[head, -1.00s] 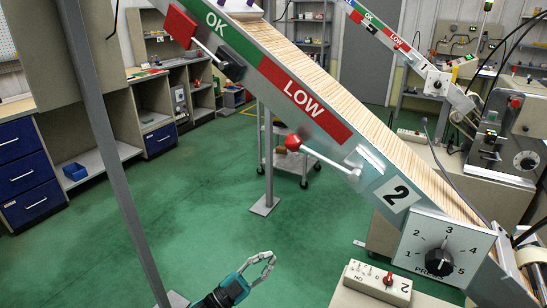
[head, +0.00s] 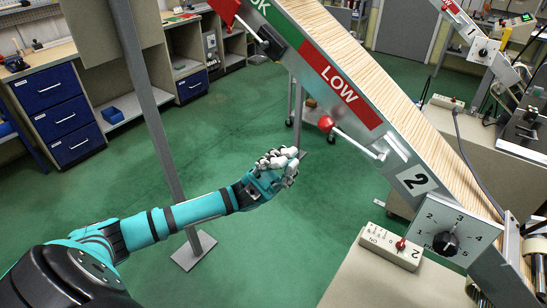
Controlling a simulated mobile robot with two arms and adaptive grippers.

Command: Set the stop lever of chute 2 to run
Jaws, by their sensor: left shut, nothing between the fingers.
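Chute 2 (head: 372,100) slopes down to the right, filled with pale sticks and marked with a "2" plate (head: 415,181). Its stop lever (head: 352,138) is a thin rod with a red ball knob (head: 326,123). The rod runs from a pivot on the chute's side up and left to the knob, below the LOW band. My left gripper (head: 288,157) is shut and empty, a little below and left of the red knob, apart from it in the picture. My right gripper is out of view.
A grey upright post (head: 146,100) stands behind my left arm. A dial panel (head: 455,228) and a small switch box (head: 391,247) are at the chute's lower end. Another red-ended lever (head: 224,10) is higher up the chute. Green floor is open below.

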